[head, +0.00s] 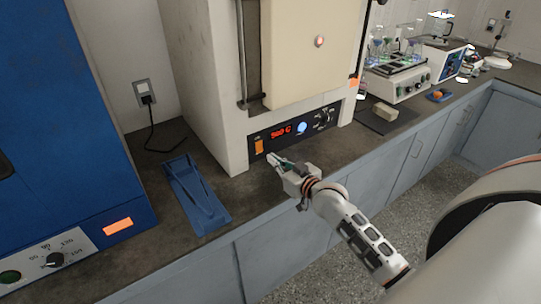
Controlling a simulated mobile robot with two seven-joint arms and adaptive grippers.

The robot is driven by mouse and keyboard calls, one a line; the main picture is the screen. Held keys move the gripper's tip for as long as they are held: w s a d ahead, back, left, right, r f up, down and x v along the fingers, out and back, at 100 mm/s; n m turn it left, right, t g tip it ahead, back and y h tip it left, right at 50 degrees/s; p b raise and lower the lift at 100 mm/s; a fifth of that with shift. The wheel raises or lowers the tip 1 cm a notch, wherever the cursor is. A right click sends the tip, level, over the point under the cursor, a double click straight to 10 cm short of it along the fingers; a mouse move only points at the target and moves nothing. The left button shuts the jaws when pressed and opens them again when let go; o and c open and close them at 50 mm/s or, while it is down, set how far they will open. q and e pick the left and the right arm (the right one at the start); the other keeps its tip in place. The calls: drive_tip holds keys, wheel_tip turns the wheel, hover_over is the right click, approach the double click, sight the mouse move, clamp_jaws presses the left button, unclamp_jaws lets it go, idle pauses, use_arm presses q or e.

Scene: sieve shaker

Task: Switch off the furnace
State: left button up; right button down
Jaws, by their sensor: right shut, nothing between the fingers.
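The furnace (210,90) is a tall cream cabinet standing on the dark counter. Its black control panel (290,138) runs along the lower front and has a lit red display (281,132), a round blue-white light (302,128) and dark knobs at the right. An orange rocker switch (259,147) sits at the panel's left end. My right gripper (274,159) is shut and empty, just in front of and slightly below and right of the switch. I cannot tell whether it touches the panel. My left gripper is not in view.
A blue tray-like holder (196,195) lies on the counter left of the furnace. A large blue oven (65,110) fills the left side. A pale block (386,111) lies on a dark mat at the right, before a shaker (398,82) with flasks. The counter's front edge runs below my right gripper.

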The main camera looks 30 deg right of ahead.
drive_tip(key=s, duration=0.5)
drive_tip(key=shift+s+d+r, duration=0.2)
drive_tip(key=shift+s+r, duration=0.1)
drive_tip(key=shift+r, duration=0.05)
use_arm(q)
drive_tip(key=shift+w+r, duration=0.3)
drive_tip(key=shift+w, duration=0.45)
use_arm(e)
drive_tip(key=shift+s+d+r, duration=0.1)
drive_tip(key=shift+s+r, duration=0.05)
drive_tip(key=shift+s, duration=0.6)
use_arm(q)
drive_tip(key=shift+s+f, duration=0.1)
